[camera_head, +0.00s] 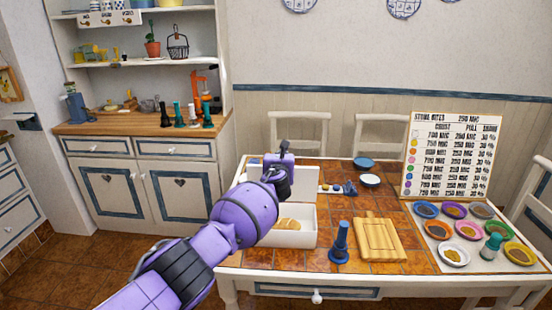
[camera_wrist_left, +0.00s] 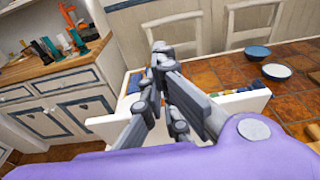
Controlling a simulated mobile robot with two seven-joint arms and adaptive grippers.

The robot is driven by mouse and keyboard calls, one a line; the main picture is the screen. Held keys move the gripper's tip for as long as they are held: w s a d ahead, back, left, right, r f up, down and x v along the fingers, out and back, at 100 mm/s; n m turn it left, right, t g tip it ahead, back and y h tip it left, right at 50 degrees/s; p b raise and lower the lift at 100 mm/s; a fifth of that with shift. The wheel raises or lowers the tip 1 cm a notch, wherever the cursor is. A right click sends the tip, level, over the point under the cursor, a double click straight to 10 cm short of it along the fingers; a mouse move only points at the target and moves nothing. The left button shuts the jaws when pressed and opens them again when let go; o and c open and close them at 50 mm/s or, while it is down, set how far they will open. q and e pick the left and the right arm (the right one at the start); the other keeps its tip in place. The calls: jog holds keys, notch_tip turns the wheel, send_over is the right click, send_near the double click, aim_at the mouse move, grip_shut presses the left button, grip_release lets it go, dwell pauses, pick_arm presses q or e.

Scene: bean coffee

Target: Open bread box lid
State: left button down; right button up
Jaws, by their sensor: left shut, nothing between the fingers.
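The white bread box (camera_head: 290,240) stands on the tiled table's left part, and a bread roll (camera_head: 289,224) shows inside it. Its white lid (camera_head: 306,184) stands raised at the back of the box, so the box is open at the top. My left gripper (camera_head: 284,150) is shut and empty, up at the lid's left part and covering some of it. I cannot tell whether it touches the lid. In the left wrist view the shut fingers (camera_wrist_left: 162,52) hide the middle of the lid (camera_wrist_left: 246,101). My right gripper is not in view.
A blue grinder (camera_head: 341,243) and a wooden board (camera_head: 377,238) stand right of the box. Two bowls (camera_head: 364,163) sit at the table's back. A tray (camera_head: 458,262) of colored dishes and a price sign (camera_head: 452,155) are at the right.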

pick_arm(q)
jog(key=shift+w+g, duration=0.4)
jog(key=shift+w, duration=0.4)
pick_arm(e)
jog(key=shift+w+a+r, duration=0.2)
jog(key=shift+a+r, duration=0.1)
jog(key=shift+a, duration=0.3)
pick_arm(q)
jog(key=shift+w, duration=0.1)
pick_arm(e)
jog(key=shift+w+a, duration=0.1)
